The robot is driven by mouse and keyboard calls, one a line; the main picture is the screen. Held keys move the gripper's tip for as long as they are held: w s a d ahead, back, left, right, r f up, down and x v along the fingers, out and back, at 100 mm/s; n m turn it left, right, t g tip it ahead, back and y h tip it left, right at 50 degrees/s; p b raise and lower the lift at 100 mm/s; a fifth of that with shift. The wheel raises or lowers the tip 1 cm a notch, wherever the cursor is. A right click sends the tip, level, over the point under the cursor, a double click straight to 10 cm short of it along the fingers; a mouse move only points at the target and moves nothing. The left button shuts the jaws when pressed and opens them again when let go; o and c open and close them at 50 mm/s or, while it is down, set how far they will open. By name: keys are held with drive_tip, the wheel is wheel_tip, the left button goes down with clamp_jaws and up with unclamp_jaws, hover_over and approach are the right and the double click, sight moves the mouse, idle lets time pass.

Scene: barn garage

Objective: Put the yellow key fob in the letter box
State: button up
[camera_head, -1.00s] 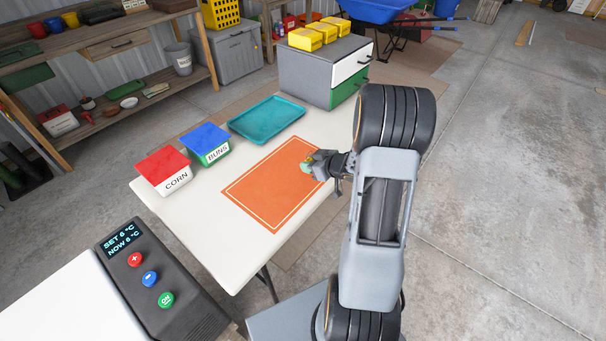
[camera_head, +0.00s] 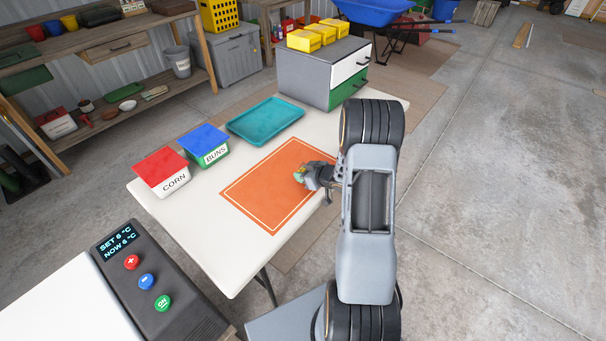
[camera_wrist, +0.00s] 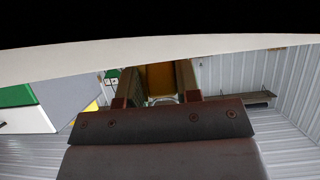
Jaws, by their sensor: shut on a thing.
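My gripper (camera_head: 303,176) is over the right part of the orange mat (camera_head: 262,190) on the white table. In the wrist view its two fingers are shut on the yellow key fob (camera_wrist: 160,77), which shows as a dark amber-yellow piece between them. In the head view the fob is too small and too covered by the fingers to make out well. I cannot tell the exact gap between the gripper and the mat. I see no thing that I can make out as the letter box.
On the table (camera_head: 226,260) stand a red-lidded CORN box (camera_head: 163,168), a blue-lidded BUNS box (camera_head: 206,139), a teal tray (camera_head: 265,121) and a grey drawer unit (camera_head: 304,78) with yellow boxes on top. A dark control panel (camera_head: 155,275) is at front left. Open floor lies right.

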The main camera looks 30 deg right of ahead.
drive_tip(key=shift+f, duration=0.1)
drive_tip(key=o, duration=0.9)
